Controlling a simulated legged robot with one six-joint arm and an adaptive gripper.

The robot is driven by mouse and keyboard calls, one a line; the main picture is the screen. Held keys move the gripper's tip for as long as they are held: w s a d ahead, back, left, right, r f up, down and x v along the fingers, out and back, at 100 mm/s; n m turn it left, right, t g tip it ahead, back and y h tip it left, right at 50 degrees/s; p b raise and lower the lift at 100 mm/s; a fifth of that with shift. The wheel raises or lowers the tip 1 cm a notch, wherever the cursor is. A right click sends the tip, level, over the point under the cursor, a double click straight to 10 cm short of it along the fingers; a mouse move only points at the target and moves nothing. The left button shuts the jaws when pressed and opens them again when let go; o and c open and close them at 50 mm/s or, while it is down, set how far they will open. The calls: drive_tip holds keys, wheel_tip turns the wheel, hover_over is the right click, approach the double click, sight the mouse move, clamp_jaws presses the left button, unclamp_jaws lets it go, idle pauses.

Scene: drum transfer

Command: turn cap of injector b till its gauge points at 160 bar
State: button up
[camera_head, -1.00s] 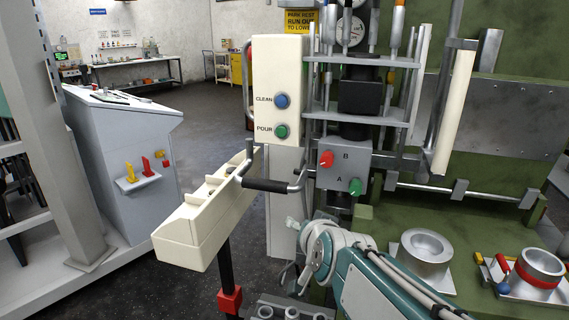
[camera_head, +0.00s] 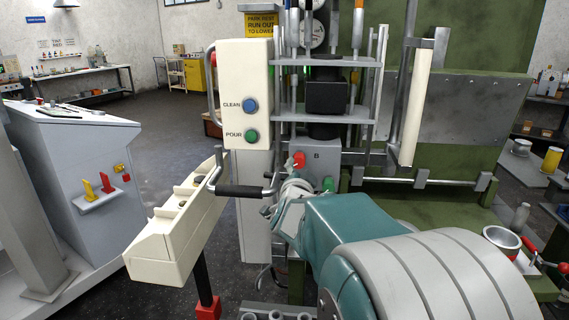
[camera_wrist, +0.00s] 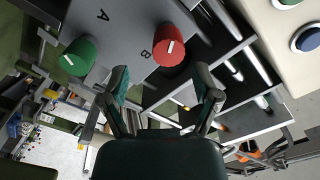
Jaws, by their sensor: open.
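The red cap (camera_head: 299,159) of injector B sits on the grey box (camera_head: 312,172), upper left of the green cap (camera_head: 328,184) of A. In the wrist view the red cap (camera_wrist: 175,46) shows a white mark beside the letter B, and the green cap (camera_wrist: 77,57) is to its left. My gripper (camera_wrist: 165,85) is open and empty. Its two fingers spread below the red cap in that view, apart from it. In the head view my arm hides most of the gripper. A round gauge (camera_head: 312,36) is partly covered by rods; its reading is too small to tell.
A black-gripped crank handle (camera_head: 241,191) and a cream trough (camera_head: 165,232) lie left of the box. A cream panel (camera_head: 246,80) with blue and green buttons stands above them. Upright rods and shelves (camera_head: 325,115) rise over the caps. A grey console (camera_head: 75,175) is further left.

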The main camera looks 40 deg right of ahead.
sight(298, 165)
drive_tip(key=w, duration=0.2)
drive_tip(key=w+d, duration=0.1)
drive_tip(key=shift+w+d+r, duration=0.15)
drive_tip(key=shift+w+d, duration=0.05)
drive_tip(key=shift+w, duration=0.2)
drive_tip(key=shift+d, duration=0.55)
drive_tip(key=c, duration=1)
drive_tip(key=shift+a, duration=0.1)
clamp_jaws()
